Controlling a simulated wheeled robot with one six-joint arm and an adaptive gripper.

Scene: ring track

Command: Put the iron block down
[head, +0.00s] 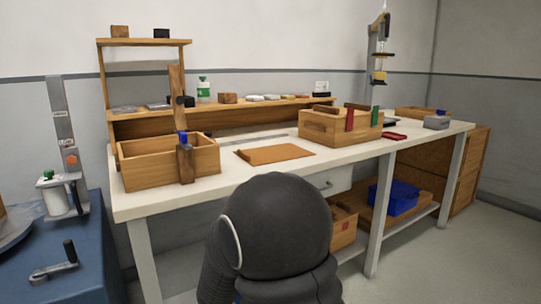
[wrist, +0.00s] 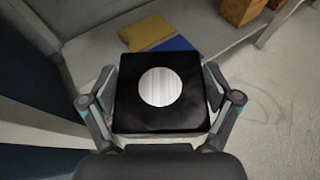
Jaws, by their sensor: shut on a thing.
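My gripper (wrist: 162,100) is shut on a dark, square block, which I take to be the iron block (wrist: 135,118). The block has a round, pale silvery face in its middle. The two fingers press on its left and right sides, and it is held above the floor and a grey surface in the wrist view. In the head view my dark arm fills the lower middle, and neither the block nor the gripper fingers can be made out there.
A long white workbench (head: 225,192) carries an orange-brown mat (head: 275,154), a left wooden box (head: 140,172) and a middle wooden box (head: 320,127). A blue bin (head: 395,197) stands on the lower shelf. A blue cabinet (head: 85,250) with a crank is at left. Bare bench lies around the mat.

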